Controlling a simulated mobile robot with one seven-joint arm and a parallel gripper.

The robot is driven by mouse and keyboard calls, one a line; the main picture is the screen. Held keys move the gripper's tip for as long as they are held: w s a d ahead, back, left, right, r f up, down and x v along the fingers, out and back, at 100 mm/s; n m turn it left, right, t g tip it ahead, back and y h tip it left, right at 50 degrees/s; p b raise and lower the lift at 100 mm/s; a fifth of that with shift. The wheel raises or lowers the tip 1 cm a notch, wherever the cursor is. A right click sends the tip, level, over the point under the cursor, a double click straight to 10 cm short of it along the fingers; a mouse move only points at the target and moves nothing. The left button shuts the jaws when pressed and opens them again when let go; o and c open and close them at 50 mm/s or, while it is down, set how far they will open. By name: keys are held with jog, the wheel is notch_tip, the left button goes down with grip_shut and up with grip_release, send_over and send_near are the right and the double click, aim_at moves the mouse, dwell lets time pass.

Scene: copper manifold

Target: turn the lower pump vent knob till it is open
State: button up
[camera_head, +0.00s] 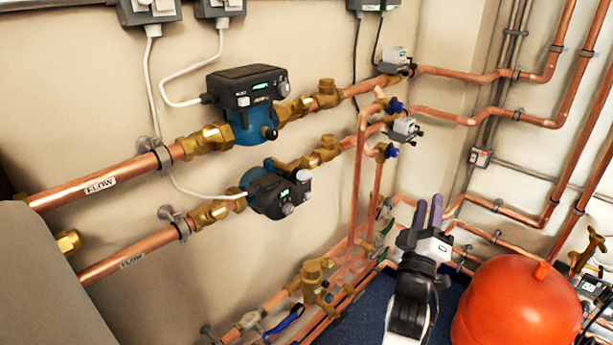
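The lower pump (268,190) is a black and blue unit in the lower copper pipe line on the wall, left of the middle in the head view. A light grey round knob (288,209) shows on its front, low down. A second grey part (303,175) sits at its upper right edge. I cannot tell which of them is the vent knob, or how far it is turned. My gripper (429,205) is at lower right, well to the right of the pump and apart from it. Its two purple-grey fingers point up with a gap between them, and nothing shows between them.
The upper pump (246,100) is mounted above the lower one. Vertical copper pipes (359,190) stand between my gripper and the lower pump. A red-orange round vessel (518,305) is right of my arm. Pipes with brass valves (312,275) run low along the wall.

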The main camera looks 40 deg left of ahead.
jog(key=w+m+g+y, duration=0.1)
jog(key=w+m+g, duration=0.1)
jog(key=m+g, duration=0.1)
jog(key=n+g+y+p, duration=0.2)
jog(key=n+g+y, duration=0.6)
jog(key=g, duration=1)
send_near(299, 175)
jog(key=a+p, duration=0.1)
jog(key=a, duration=0.1)
jog(key=a+f+m+y+p, duration=0.1)
jog(key=a, duration=0.1)
jog(key=w+a+y+p, duration=0.1)
jog(key=a, duration=0.1)
jog(key=shift+a+f+m+p, duration=0.35)
jog(key=shift+a+m, duration=0.05)
jog(key=shift+a+f, duration=0.15)
jog(key=shift+a, duration=0.45)
